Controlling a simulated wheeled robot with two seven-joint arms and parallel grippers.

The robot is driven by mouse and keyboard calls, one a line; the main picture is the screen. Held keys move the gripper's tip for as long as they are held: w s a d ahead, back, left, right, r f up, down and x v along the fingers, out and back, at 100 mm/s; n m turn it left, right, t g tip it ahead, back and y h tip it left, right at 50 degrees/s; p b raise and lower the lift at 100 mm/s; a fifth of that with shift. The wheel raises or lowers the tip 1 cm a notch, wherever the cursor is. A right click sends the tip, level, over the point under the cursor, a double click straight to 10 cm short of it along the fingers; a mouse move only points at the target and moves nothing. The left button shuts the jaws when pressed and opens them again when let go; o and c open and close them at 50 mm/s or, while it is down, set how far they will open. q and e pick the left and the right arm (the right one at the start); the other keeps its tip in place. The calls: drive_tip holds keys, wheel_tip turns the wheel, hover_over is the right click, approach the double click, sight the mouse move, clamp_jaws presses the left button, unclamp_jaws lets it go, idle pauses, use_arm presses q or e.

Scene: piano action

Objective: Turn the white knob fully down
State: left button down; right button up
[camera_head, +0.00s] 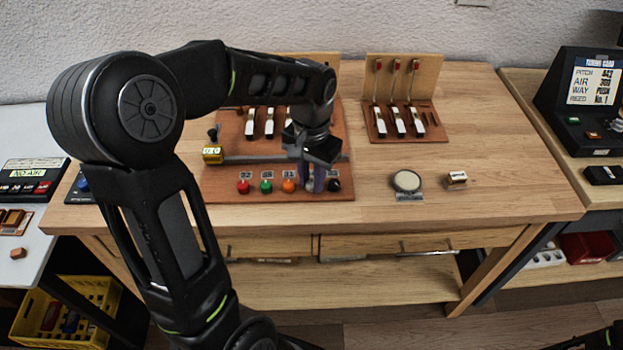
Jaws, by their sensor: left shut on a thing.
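My left gripper (314,186) points down at the front strip of the brown piano-action board (225,188). It is shut between the orange knob (289,186) and the black knob (334,185). The knob in its jaws is hidden by the fingers; no white knob shows elsewhere in the row, so I take it to be the white one. How far it is turned cannot be seen. A red knob (243,187) and a green knob (266,186) stand further left in the row. My right gripper is not in view.
White-topped hammers (269,122) stand behind the row, partly behind my arm. A yellow counter (212,154) is at the board's left. A second hammer board (405,138), a round dish (407,181) and a small block (456,178) lie right.

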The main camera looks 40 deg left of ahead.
use_arm(q)
drive_tip(key=shift+n, duration=1.2)
drive_tip(key=c, duration=1.2)
unclamp_jaws()
